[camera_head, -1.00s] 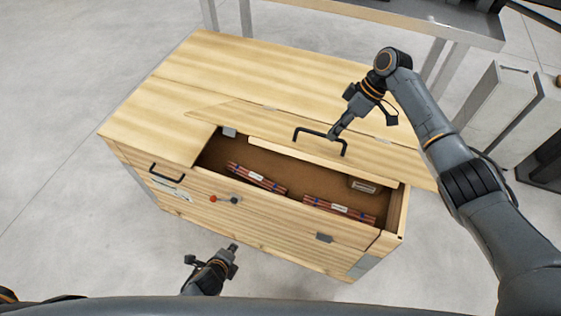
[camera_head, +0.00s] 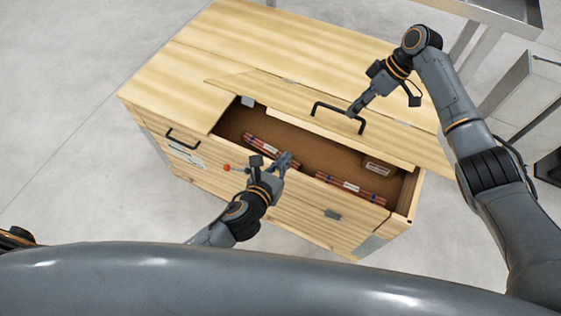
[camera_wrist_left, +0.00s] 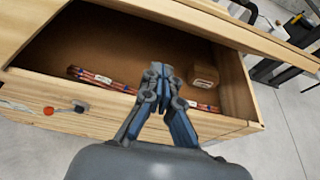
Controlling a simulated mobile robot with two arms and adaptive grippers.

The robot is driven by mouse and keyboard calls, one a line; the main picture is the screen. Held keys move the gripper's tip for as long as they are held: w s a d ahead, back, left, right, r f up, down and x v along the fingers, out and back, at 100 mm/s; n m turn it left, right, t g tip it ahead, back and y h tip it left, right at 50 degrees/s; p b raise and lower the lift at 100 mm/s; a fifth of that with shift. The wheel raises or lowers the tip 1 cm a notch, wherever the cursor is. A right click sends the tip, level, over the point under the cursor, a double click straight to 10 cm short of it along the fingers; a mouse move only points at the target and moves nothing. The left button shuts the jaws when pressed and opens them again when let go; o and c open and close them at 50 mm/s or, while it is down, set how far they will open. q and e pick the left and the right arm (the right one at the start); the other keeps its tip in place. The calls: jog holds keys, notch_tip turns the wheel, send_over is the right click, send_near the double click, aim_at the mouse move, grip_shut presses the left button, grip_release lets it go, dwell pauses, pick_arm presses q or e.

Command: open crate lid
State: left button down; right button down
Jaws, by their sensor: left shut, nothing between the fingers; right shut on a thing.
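The wooden crate (camera_head: 185,62) stands on the floor with its hinged lid (camera_head: 262,96) tilted up, leaving the front compartment open. My right gripper (camera_head: 353,113) is shut on the black lid handle (camera_head: 328,107). My left gripper (camera_head: 285,160) is shut and empty, over the crate's front edge near the opening. In the left wrist view the left gripper (camera_wrist_left: 160,72) shows in front of the open compartment, and the lid's edge (camera_wrist_left: 270,45) shows at upper right. Whether the left fingers touch the crate is unclear.
Inside lie two bundles of red tubes, one at left (camera_head: 262,146) and one at right (camera_head: 350,188), and a small brown box (camera_head: 378,167). A red knob (camera_head: 227,168) and a side handle (camera_head: 183,138) are on the front. A metal table (camera_head: 490,12) stands behind.

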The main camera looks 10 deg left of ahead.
jog(key=shift+w+d, duration=0.1)
jog(key=shift+w, duration=0.05)
pick_arm(q)
jog(key=w+d+r, duration=0.1)
jog(key=w+d, duration=0.1)
jog(key=w, duration=0.5)
jog(key=shift+d, duration=0.2)
jog(key=shift+w+r, duration=0.1)
jog(key=shift+r, duration=0.05)
